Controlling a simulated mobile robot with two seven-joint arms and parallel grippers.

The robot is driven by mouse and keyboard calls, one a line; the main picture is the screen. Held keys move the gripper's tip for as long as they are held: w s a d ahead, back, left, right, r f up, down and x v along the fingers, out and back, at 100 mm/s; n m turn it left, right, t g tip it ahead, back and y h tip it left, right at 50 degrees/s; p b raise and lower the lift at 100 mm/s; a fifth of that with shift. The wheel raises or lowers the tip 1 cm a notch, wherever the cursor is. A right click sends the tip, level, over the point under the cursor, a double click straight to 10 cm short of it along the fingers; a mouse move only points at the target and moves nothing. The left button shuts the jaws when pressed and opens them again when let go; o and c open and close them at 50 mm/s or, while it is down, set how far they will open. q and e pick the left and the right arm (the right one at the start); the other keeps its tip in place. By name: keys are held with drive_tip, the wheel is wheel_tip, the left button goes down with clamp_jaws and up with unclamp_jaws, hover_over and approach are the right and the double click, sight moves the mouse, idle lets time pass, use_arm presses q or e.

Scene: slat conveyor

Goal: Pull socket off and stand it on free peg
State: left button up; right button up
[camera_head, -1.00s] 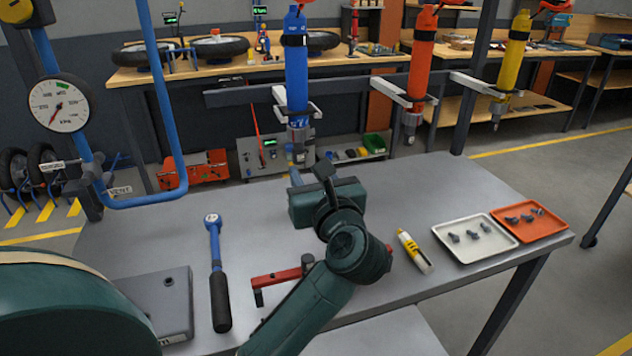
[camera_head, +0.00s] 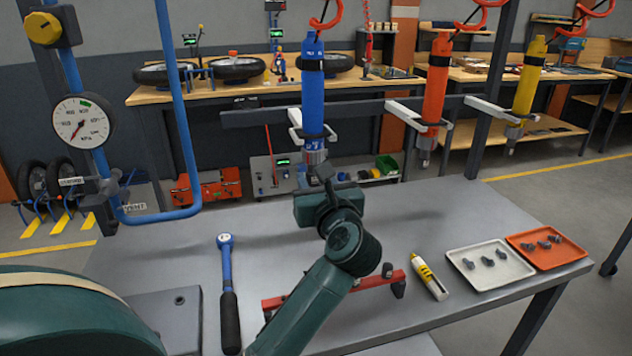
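A blue hanging tool (camera_head: 313,92) hangs upright above the bench, with a grey metal end piece (camera_head: 316,157) at its bottom; I cannot tell where the socket begins. My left gripper (camera_head: 324,172) is just below and in front of this end, overlapping it in the view. Its fingertips are partly hidden by its own body, so its opening and any contact are unclear. A red rail (camera_head: 375,283) lies on the bench behind my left forearm, which hides its middle. A dark upright piece (camera_head: 388,269) stands near its right end. No free peg is clearly visible. My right gripper is not in view.
Orange (camera_head: 437,85) and yellow (camera_head: 528,80) tools hang to the right. On the bench (camera_head: 420,220) are a ratchet wrench (camera_head: 228,290), a yellow-white tube (camera_head: 430,279), a white tray (camera_head: 490,281) and an orange tray (camera_head: 550,263) with small parts. A blue pipe frame (camera_head: 180,120) stands left.

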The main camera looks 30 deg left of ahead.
use_arm(q)
drive_tip(key=c, duration=0.6)
drive_tip(key=shift+o, duration=0.2)
drive_tip(key=shift+f, duration=0.2)
drive_tip(key=shift+f+b, duration=0.65)
drive_tip(key=shift+s, duration=0.15)
